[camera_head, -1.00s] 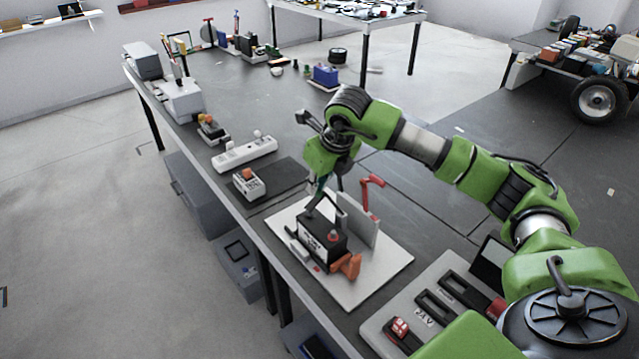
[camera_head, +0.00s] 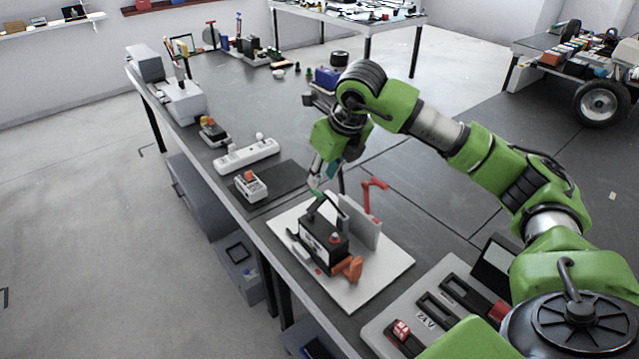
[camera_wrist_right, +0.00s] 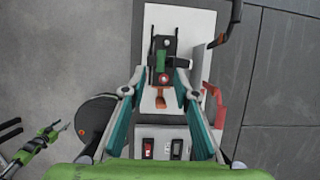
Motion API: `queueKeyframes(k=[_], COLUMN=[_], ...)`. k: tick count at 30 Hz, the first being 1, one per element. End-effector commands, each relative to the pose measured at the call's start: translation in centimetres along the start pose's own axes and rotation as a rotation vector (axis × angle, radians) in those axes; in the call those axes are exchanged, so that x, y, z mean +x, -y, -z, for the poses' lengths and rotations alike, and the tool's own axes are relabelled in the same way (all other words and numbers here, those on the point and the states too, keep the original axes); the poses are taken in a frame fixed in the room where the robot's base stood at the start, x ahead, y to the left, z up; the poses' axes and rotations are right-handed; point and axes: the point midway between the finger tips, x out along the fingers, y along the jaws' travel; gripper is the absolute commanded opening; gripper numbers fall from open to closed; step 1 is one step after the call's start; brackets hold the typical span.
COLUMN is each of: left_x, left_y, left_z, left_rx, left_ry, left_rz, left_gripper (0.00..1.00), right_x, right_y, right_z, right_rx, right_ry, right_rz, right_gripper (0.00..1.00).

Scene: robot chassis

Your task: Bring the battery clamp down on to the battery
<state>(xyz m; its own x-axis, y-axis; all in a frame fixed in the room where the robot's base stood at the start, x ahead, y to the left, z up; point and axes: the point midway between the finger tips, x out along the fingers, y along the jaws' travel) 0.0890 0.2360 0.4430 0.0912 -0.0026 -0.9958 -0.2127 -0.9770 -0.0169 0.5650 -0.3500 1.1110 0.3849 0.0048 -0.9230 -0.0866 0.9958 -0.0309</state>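The black battery (camera_head: 322,243) with a red terminal stands on a white board on the bench. A black bar (camera_head: 326,208), which looks like the clamp, stands raised above it; an orange handle (camera_head: 349,268) sticks out at the near end. In the wrist view the dark clamp parts (camera_wrist_right: 162,48) and the orange handle (camera_wrist_right: 160,98) lie beyond and between the fingers. My right gripper (camera_head: 327,184), also in the wrist view (camera_wrist_right: 158,92), is open over the battery's far end; contact with the bar is unclear. A green arm part (camera_wrist_right: 38,146), probably my left, shows at lower left; its finger state is unclear.
On the white board (camera_head: 376,278) a grey upright plate (camera_head: 358,222) and a red lever (camera_head: 373,192) stand close right of the battery. A pale switch tray (camera_head: 385,340) lies nearer. A power strip (camera_head: 246,154) and a small box (camera_head: 250,186) are to the left.

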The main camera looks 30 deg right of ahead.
Motion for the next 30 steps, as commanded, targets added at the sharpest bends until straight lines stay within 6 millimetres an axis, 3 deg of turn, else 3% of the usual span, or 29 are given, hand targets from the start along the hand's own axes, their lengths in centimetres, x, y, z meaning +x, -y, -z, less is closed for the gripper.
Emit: queueKeyframes(k=[3, 9, 20, 21, 23, 24, 26, 29, 30], left_x=[0.0, 0.0, 0.0, 0.0, 0.0, 0.0, 0.1, 0.3, 0.4], left_y=[-0.1, -0.1, -0.1, -0.1, -0.1, -0.1, -0.1, -0.1, -0.1], left_z=[0.0, 0.0, 0.1, 0.1, 0.1, 0.1, 0.0, 0.0, 0.0], left_rx=[0.0, 0.0, 0.0, 0.0, 0.0, 0.0, 0.0, 0.0, 0.0], left_ry=[0.0, 0.0, 0.0, 0.0, 0.0, 0.0, 0.0, 0.0, 0.0], left_rz=[-0.001, -0.001, -0.001, -0.001, -0.001, -0.001, -0.001, -0.001, -0.001], left_gripper=[0.4, 0.4, 0.4, 0.4, 0.4, 0.4, 0.4, 0.4, 0.4], right_x=[-2.6, -5.4, -6.2, -6.1, -6.1, -6.0, -5.7, -5.4, -5.6], right_y=[0.0, -0.1, -0.1, -0.1, -0.3, -0.7, -2.1, -6.8, -9.3], right_z=[-0.1, -0.1, 0.0, 0.0, 0.0, 0.0, 0.0, 0.1, 0.2], right_rx=[0.0, 0.0, 0.0, 0.0, -0.002, -0.005, -0.015, -0.037, -0.042], right_ry=[0.005, 0.003, 0.0, 0.0, 0.0, 0.001, 0.006, 0.021, 0.03], right_rz=[0.0, -0.001, -0.001, -0.001, -0.007, -0.023, -0.075, -0.252, -0.352], right_gripper=[0.28, 0.28, 0.28, 0.25, 0.09, 0.0, 0.0, 0.0, 0.0])
